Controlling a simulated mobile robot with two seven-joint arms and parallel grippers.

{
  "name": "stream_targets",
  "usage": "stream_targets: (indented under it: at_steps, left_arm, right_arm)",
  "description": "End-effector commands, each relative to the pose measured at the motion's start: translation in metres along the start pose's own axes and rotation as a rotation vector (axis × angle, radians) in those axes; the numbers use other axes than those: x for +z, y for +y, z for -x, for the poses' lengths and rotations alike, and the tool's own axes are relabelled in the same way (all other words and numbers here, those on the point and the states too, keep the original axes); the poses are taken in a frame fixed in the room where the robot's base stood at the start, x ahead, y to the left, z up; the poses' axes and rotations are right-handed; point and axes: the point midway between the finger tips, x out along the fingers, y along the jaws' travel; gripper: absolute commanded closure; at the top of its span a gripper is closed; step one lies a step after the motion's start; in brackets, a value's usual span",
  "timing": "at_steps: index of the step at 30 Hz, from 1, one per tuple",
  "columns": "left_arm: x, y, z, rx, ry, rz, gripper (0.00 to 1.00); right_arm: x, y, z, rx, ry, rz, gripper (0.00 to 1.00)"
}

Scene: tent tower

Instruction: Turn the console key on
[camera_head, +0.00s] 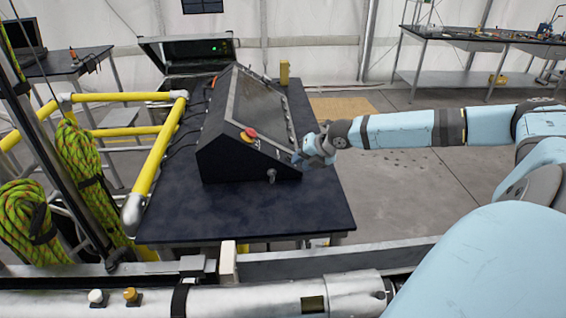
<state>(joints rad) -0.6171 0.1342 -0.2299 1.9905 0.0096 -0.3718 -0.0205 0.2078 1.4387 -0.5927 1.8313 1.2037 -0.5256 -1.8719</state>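The black console (225,155) stands on a dark table (310,220) and has a sloped panel. A small silver part that looks like the key (271,175) sits low on the console's near side face. It is too small to tell which way it is turned. My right gripper (299,160) is at the console's right edge, above and to the right of the key and apart from it. Its fingers are small and partly hidden by the wrist, so I cannot tell whether they are open or touch the console. My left gripper is not in view.
Yellow railing (158,160) and green rope coils (82,170) are at left. An open black case (188,50) stands behind. The table's right side and front are clear.

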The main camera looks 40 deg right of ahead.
Motion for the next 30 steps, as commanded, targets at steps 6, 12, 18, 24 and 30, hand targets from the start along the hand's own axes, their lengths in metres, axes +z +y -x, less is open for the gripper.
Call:
stream_targets:
  at_steps: [6, 12, 18, 24, 30]
  left_arm:
    - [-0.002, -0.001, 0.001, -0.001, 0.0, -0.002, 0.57]
    - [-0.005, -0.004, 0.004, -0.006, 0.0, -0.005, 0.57]
    - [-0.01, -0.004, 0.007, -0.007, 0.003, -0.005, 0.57]
    - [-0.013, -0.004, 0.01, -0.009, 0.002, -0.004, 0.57]
    - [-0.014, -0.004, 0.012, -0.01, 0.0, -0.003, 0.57]
  right_arm:
    - [0.0, 0.001, -0.013, 0.003, 0.0, -0.002, 0.7]
    - [0.0, 0.002, -0.044, 0.004, 0.001, -0.005, 0.7]
    - [0.0, 0.002, -0.081, 0.003, 0.001, -0.004, 0.7]
    - [0.0, 0.002, -0.115, 0.001, 0.001, -0.002, 0.7]
    - [0.0, 0.001, -0.134, 0.001, 0.0, -0.001, 0.7]
